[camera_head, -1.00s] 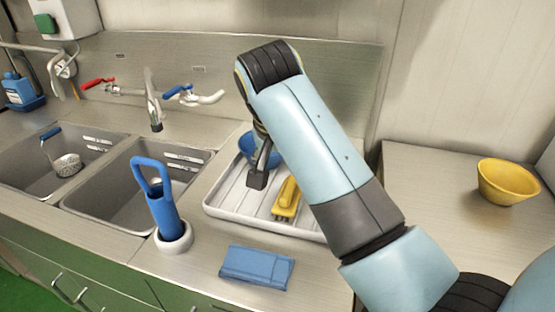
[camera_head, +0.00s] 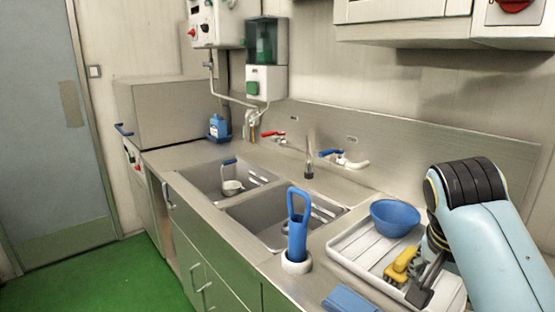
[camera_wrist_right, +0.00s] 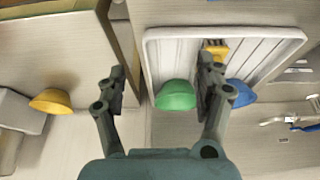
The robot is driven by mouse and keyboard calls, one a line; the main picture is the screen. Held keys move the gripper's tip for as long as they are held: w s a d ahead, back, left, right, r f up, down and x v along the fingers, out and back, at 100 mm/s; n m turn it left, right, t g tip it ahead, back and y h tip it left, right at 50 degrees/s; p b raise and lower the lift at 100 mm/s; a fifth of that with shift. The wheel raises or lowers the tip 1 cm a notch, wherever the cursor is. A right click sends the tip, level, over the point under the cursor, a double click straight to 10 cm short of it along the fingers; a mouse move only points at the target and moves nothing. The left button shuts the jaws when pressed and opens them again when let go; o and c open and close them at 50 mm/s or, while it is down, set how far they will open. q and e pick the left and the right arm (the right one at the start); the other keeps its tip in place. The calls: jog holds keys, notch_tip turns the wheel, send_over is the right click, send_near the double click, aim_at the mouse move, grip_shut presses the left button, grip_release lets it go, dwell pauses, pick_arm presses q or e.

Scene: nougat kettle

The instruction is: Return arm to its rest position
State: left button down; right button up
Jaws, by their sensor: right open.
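My right gripper (camera_head: 424,288) is open and empty. In the head view it hangs over the white ribbed tray (camera_head: 345,246), just right of a yellow brush (camera_head: 402,264). In the right wrist view its two fingers (camera_wrist_right: 160,72) are spread, and a green bowl (camera_wrist_right: 175,96) shows between and beyond them, at the edge of the tray (camera_wrist_right: 165,45). No contact shows between the fingers and the bowl. The green bowl is not visible in the head view. A blue bowl (camera_head: 395,218) sits at the tray's far end. My left gripper is in neither view.
A yellow bowl (camera_wrist_right: 50,101) lies apart on the counter. A white-based holder with a blue handled tool (camera_head: 297,228) and a blue cloth (camera_head: 348,300) stand near the tray. Two sinks (camera_head: 262,222) are to the left. A wall cabinet (camera_head: 425,28) overhangs the counter.

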jog(key=s+f+n+t+y, duration=0.1)
jog(key=s+f+n+y, duration=0.15)
jog(key=s+n, duration=1.5)
jog(key=s+d+f+m+g+b, duration=0.1)
jog(key=s+f+m+b, duration=0.15)
jog(key=f, duration=0.85)
jog(key=s+d+f+m+b, duration=0.1)
jog(key=s+f+m+b, duration=0.15)
jog(key=f, duration=0.95)
jog(key=s+d+f+m+g+b, duration=0.15)
jog(key=f+b, duration=0.25)
jog(key=f, duration=0.7)
pick_arm(q)
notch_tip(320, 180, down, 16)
jog(key=b, duration=0.7)
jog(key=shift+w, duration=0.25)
pick_arm(e)
jog(key=s+f, duration=0.9)
jog(key=f, duration=0.3)
jog(key=s+f, duration=1)
jog(key=f, duration=0.2)
jog(key=shift+s+d+f+m, duration=0.15)
jog(key=shift+s+m, duration=0.15)
jog(key=shift+m, duration=0.1)
jog(key=shift+g, duration=0.25)
